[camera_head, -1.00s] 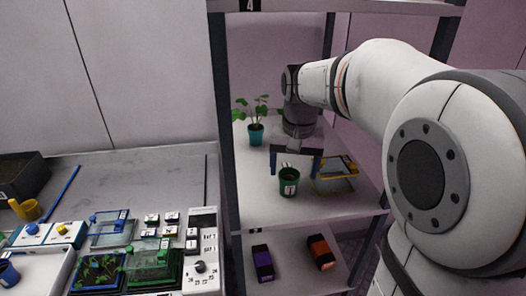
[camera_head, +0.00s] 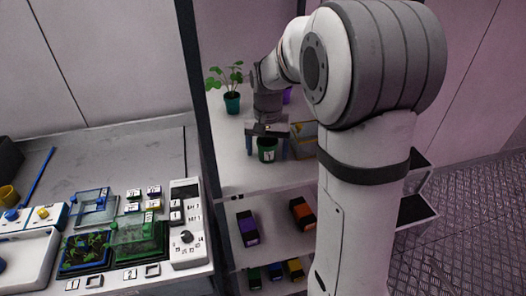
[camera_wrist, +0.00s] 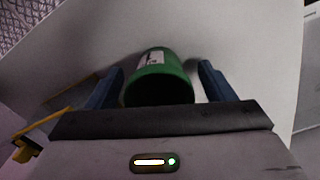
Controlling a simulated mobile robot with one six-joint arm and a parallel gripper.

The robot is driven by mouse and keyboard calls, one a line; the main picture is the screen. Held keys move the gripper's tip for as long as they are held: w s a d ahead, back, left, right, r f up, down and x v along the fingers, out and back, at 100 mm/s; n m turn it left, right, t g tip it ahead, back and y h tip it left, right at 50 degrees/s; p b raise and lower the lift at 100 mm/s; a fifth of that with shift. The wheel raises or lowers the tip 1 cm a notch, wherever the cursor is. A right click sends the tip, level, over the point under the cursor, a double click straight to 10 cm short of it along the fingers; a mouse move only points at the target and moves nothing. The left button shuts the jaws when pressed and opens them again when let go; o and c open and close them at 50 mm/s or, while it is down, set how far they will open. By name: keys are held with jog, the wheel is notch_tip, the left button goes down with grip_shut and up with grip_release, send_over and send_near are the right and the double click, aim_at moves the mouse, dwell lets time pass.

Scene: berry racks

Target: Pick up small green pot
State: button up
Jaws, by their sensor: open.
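The small green pot (camera_head: 267,149) stands on the upper rack shelf, with a white label on its front. In the wrist view the green pot (camera_wrist: 158,80) lies between the two blue fingers of my gripper (camera_wrist: 160,88). My gripper (camera_head: 267,145) is open, one finger on each side of the pot, with a visible gap on the right side in the wrist view. I cannot tell whether the left finger touches it. The pot's inside is dark and partly hidden by the gripper body.
A teal pot with a leafy plant (camera_head: 232,103) stands behind on the same shelf. A yellow-edged frame (camera_head: 303,140) is to the right, partly hidden by my arm. A workbench (camera_head: 100,150) is at left.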

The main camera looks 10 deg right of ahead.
jog(key=c, duration=1.1)
jog(key=shift+o, duration=0.2)
